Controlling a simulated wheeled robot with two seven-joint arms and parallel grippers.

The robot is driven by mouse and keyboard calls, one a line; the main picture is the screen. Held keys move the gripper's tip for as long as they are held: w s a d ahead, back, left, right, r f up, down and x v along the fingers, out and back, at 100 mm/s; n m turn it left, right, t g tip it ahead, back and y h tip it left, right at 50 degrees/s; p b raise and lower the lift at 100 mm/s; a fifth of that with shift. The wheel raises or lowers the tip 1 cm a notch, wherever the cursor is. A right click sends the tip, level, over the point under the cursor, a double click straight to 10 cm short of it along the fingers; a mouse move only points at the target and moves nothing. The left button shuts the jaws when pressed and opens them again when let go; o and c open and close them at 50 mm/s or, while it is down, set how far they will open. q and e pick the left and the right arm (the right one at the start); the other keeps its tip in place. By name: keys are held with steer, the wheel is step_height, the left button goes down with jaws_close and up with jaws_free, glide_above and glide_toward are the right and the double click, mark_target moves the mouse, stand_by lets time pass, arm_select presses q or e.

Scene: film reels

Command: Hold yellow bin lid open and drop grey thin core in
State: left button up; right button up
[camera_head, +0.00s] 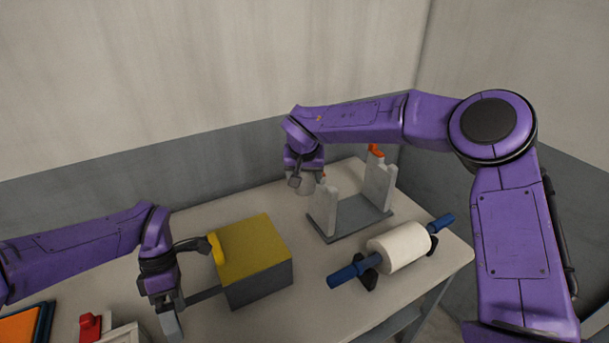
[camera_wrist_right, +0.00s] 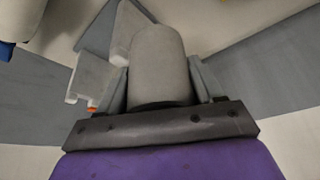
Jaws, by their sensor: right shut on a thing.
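The bin has a yellow lid (camera_head: 255,243) with a raised yellow tab on its left edge, over a grey body (camera_head: 262,288). The lid looks closed. My left gripper (camera_head: 172,322) points down just left of the bin. I cannot tell whether its jaws are open or whether it touches the bin. My right gripper (camera_head: 305,182) is at the back of the table, shut on the grey thin core (camera_head: 307,187). In the right wrist view the core (camera_wrist_right: 160,65) sits between both fingers, and its lower end is hidden by the palm.
A grey stand with two uprights (camera_head: 328,207) and an orange catch is right of the core. A white roll (camera_head: 400,247) on a blue spindle rests on black supports at the front right. A red item (camera_head: 90,326) and an orange tray (camera_head: 20,326) are at the front left.

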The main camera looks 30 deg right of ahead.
arm_select(q)
steer(key=w+d+r+t+h, duration=0.3)
steer(key=w+d+r, duration=0.15)
steer(key=w, duration=0.35)
steer(key=n+t+h, duration=0.1)
steer(key=t+h, duration=0.1)
steer(key=t, duration=0.1)
glide_toward(212, 243)
steer(key=x, duration=1.1)
steer(key=shift+d+f, duration=0.15)
steer(key=shift+f, duration=0.1)
steer(key=c, duration=0.9)
